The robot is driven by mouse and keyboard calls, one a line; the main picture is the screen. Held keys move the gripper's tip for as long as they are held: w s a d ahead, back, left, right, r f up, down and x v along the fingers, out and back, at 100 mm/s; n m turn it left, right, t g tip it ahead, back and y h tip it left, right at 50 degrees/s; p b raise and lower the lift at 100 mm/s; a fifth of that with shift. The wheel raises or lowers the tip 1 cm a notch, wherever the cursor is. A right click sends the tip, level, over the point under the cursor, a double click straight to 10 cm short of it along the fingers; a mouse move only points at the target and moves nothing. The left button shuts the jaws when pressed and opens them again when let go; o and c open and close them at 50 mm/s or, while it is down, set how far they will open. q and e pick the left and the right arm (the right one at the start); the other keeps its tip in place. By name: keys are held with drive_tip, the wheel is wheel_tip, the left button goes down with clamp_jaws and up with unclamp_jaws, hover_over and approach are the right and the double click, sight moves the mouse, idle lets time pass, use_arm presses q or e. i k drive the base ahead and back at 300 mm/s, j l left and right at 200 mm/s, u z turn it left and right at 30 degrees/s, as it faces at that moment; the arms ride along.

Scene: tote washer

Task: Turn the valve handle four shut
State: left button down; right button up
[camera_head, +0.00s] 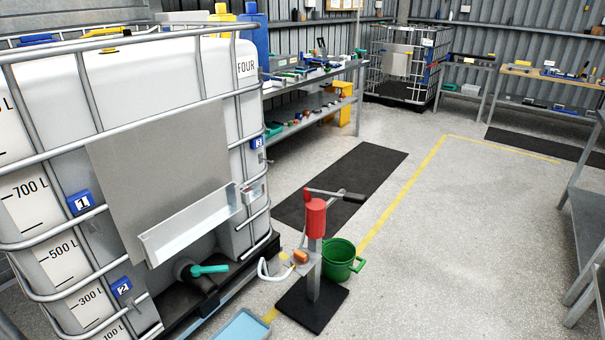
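A large white caged tote (75,110) fills the left of the head view, with the word FOUR on its upper right corner. Low on its front, a teal valve handle (210,270) sits on a dark valve body (200,285) in a recess. The handle lies roughly level and points right, across the outlet as seen here. I cannot tell from this view alone whether the valve is open or shut. Neither of my grippers shows.
A red-topped post (315,220) with a black-gripped lever stands right of the valve on a black base plate (312,305). A green bucket (340,262) is beside it. A blue tray (243,326) lies in front. Open floor (430,270) extends right.

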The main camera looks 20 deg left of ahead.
sight(195, 271)
drive_tip(key=u, duration=1.4)
